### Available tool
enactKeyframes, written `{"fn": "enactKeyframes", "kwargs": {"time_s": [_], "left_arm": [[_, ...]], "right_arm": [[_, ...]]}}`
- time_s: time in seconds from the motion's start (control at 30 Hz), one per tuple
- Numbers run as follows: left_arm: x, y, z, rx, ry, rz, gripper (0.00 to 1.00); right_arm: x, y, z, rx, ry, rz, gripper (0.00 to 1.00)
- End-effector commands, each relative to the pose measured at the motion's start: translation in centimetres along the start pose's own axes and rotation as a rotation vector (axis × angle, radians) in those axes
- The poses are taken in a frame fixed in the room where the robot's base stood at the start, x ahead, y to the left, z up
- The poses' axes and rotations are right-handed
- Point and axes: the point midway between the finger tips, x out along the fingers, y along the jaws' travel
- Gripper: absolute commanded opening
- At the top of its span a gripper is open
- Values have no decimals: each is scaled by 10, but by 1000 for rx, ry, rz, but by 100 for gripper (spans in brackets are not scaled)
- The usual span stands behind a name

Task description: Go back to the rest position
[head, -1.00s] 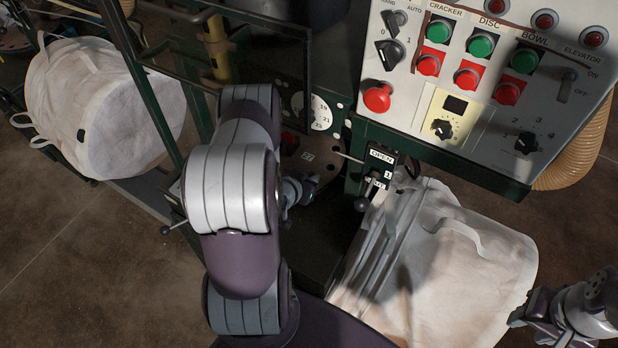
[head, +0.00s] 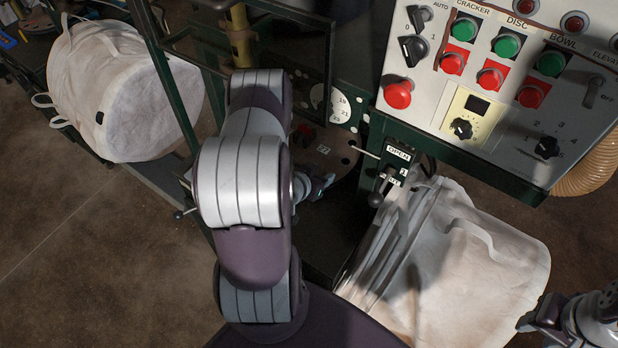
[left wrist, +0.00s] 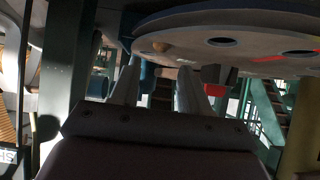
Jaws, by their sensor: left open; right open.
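My left arm spans the middle of the head view, and its gripper (head: 322,187) shows just past the forearm, beside the dark machine frame. In the left wrist view the two fingers (left wrist: 157,88) stand apart with nothing between them. They are beneath a round grey plate with holes (left wrist: 230,40). My right gripper (head: 538,318) is at the lower right edge of the head view, beside a white bag, with its fingers apart and nothing seen between them. Much of the right arm is out of frame.
The white bulk bag (head: 480,265) sits below the control panel (head: 510,95). Another white bag (head: 130,85) lies at upper left. A lever block marked OPEN (head: 398,153) and green frame posts (head: 165,75) stand close to my left arm. Bare floor (head: 90,230) is at lower left.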

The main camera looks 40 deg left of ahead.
Motion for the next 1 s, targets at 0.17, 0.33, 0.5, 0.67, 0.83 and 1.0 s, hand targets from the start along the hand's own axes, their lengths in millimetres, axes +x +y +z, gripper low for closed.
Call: {"fn": "enactKeyframes", "kwargs": {"time_s": [0.17, 0.33, 0.5, 0.67, 0.83, 1.0], "left_arm": [[-45, -2, 0, -3, 0, -4, 46], [-81, -1, 0, -1, 2, -3, 46], [-100, 0, 0, -1, 0, -1, 46], [-104, 0, 0, 0, 0, 0, 46], [-103, 1, 6, -8, -29, 4, 46], [-126, -13, 66, -140, -403, -82, 46]], "right_arm": [[0, 0, 0, 0, 0, 0, 43], [-1, 0, 0, 0, 0, 0, 43], [-2, 0, 0, 0, 0, 0, 43], [-2, 0, 0, 0, 0, 0, 43], [-2, 0, 0, 0, 0, 0, 43], [-2, 0, 0, 0, 0, 0, 43]]}}
